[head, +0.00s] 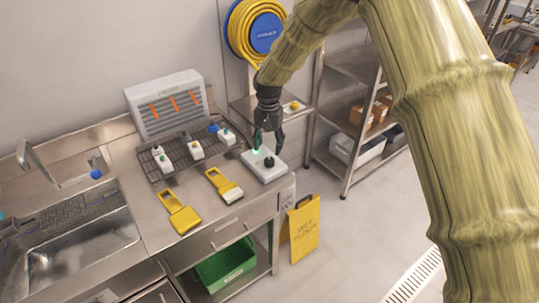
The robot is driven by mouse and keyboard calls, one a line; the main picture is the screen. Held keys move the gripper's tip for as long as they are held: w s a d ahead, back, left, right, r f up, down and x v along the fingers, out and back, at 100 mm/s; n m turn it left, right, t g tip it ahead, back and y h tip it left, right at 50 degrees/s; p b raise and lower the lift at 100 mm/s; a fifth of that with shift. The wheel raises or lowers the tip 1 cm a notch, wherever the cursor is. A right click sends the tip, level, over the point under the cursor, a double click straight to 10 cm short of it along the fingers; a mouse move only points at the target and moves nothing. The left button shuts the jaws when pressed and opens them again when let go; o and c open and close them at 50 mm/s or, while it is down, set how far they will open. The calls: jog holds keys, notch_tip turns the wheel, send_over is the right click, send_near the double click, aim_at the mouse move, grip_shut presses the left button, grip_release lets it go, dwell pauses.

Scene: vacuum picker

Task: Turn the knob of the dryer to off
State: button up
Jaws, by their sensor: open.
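The dryer (166,101) is a white box with a grille and orange streamers, standing against the wall at the back of the steel counter. A white control box (262,174) sits near the counter's right end. It has a small black knob (269,162) and a glowing green light (256,151). My gripper (266,149) points down over the box, with its fingers apart, close to the knob. I cannot tell whether a finger touches the knob, or which way the knob points.
A wire rack (180,160) with several small white items stands before the dryer. A sink (70,245) is at left. A yellow wet-floor sign (303,230) stands beside the counter, and steel shelves (352,65) stand behind right.

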aim_at(269, 160)
jog(key=shift+s+f+p, duration=0.1)
jog(key=shift+f+p, duration=0.85)
jog(key=shift+f, duration=2.3)
jog(key=c, duration=1)
